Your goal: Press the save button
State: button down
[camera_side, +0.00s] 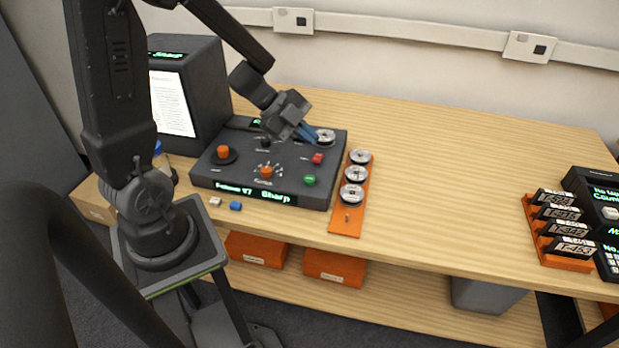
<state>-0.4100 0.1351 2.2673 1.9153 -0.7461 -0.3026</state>
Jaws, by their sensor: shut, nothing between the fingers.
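A dark control panel (284,193) sits on the wooden table near my arm. It carries a red button (318,158), a green button (309,180), orange knobs and a green lit display along its front edge. The labels beside the buttons are too small to read, so I cannot tell which one is the save button. My gripper (311,136) is shut and empty. Its blue fingertips are above the back right of the panel, close to a silver disc (325,136) and behind the red button in the picture. I cannot tell whether they touch anything.
An orange rack (346,219) with silver reels stands right of the panel. A dark screen unit (207,85) stands behind it at left. An orange rack of labelled cartridges (566,265) and dark units (600,195) are far right. The table between is clear.

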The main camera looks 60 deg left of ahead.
aim_at(308, 180)
jog(key=shift+f, duration=4.4)
jog(key=shift+f, duration=0.1)
jog(key=shift+f, duration=0.3)
jog(key=shift+f, duration=0.45)
jog(key=shift+r, duration=0.85)
jog(key=shift+r, duration=0.1)
jog(key=shift+r, duration=2.45)
